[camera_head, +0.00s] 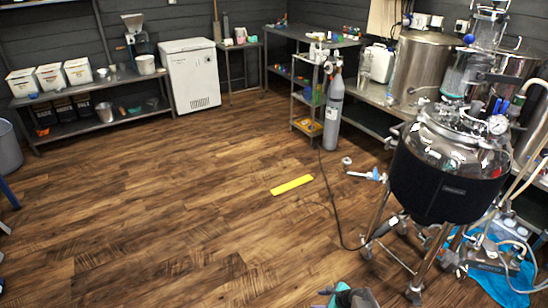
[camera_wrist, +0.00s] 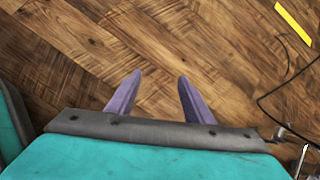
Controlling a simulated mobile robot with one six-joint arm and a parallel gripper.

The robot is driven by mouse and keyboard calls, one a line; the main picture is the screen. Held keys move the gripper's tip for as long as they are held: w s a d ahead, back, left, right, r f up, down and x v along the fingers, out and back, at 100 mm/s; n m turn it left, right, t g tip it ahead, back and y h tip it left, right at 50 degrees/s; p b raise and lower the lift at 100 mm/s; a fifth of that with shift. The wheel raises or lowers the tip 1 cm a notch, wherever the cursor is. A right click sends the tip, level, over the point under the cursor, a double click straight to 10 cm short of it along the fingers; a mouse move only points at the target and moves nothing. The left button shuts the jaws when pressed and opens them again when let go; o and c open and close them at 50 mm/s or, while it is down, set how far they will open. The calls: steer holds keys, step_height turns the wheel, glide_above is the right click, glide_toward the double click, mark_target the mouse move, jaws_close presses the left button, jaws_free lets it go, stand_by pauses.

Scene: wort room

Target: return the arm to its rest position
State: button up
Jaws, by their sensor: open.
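My gripper shows in the wrist view (camera_wrist: 158,88) with its two purple fingers spread apart and nothing between them. It points down at bare wooden floor. In the head view only a small part of my arm shows at the bottom edge, right of the middle; the fingertips cannot be made out clearly there.
A wheeled black vessel (camera_head: 446,180) stands at right, with hoses and a blue cloth (camera_head: 500,280). A yellow strip (camera_head: 291,185) lies on the floor, near a dark cable. A grey gas cylinder (camera_head: 333,112) and shelves (camera_head: 70,92) line the back.

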steer(key=s+a+r+n+g+p, duration=0.1)
steer(key=s+a+r+n+g, duration=0.15)
steer(key=s+a+n, duration=0.4)
steer(key=s+a+r+n+g+p, duration=0.1)
steer(key=s+a+r+n+g, duration=0.2)
steer(key=s, duration=0.6)
steer(key=s+d+r+n+g+h, duration=0.2)
steer(key=s+d+n, duration=0.1)
steer(key=s+n, duration=0.4)
steer(key=s+d+r+n+g+h, duration=0.2)
steer(key=s+d+n+g+h, duration=0.1)
steer(key=s+n, duration=0.4)
steer(key=shift+s+d, duration=0.2)
steer(key=shift+d, duration=0.25)
